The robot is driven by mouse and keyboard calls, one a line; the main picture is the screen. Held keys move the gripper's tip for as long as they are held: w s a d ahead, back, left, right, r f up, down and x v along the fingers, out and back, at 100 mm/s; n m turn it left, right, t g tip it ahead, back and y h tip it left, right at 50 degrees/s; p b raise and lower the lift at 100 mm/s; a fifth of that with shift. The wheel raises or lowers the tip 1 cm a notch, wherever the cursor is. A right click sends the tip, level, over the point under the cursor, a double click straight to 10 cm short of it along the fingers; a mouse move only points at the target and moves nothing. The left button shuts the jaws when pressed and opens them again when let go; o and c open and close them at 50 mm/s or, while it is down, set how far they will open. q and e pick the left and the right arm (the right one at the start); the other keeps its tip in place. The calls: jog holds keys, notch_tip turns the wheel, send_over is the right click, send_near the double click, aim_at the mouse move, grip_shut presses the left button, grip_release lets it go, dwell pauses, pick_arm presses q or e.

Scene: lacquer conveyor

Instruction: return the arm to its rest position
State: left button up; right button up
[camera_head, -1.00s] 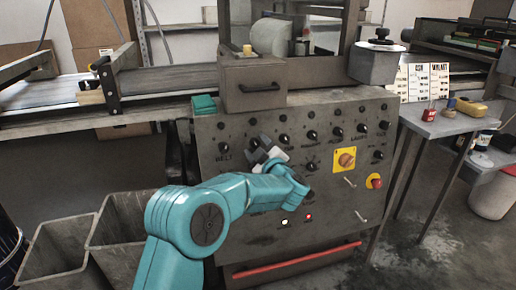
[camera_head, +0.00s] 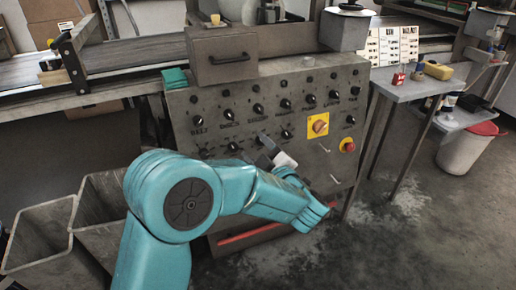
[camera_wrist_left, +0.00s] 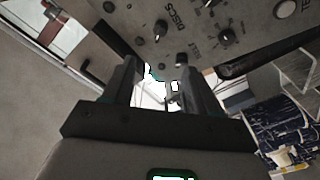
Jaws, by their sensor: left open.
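My left arm, teal, comes in at the lower left of the head view and bends in front of the control panel (camera_head: 215,115). My left gripper (camera_head: 268,146) shows as a small grey and white end in front of the panel's lower knobs, partly hidden by the arm. In the left wrist view the two dark fingers of this gripper (camera_wrist_left: 165,85) stand apart with nothing held between them. The panel with its knobs (camera_wrist_left: 190,20) lies beyond the fingertips there. My right gripper is not seen.
A yellow plate with an orange rotary switch (camera_head: 319,126) and a red button (camera_head: 347,145) sit on the panel's right. Two grey bins (camera_head: 42,235) stand at lower left. A side table (camera_head: 410,88) stands at right, with a white bucket (camera_head: 462,152) beyond it. Floor at lower right is clear.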

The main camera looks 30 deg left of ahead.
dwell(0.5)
pick_arm(q)
jog(key=s+a+f+m+h, duration=0.1)
jog(key=a+f+m+h, duration=0.2)
jog(key=f, duration=0.8)
jog(key=s+a+f+m+h, duration=0.1)
jog(key=s+f+m+h, duration=0.2)
jog(key=f, duration=0.9)
jog(key=s+d+f+m+g+h, duration=0.5)
jog(key=s+d+f+m+h, duration=0.35)
jog(key=s+d+f, duration=0.6)
jog(key=s+d+f+m+g+h, duration=0.2)
jog(key=s+d+m+g+h, duration=0.15)
jog(key=s, duration=0.55)
notch_tip(320, 180, up, 26)
jog(key=d+g+p, duration=0.1)
jog(key=p, duration=2.5)
jog(key=shift+s+h, duration=0.25)
jog(key=shift+h, duration=0.15)
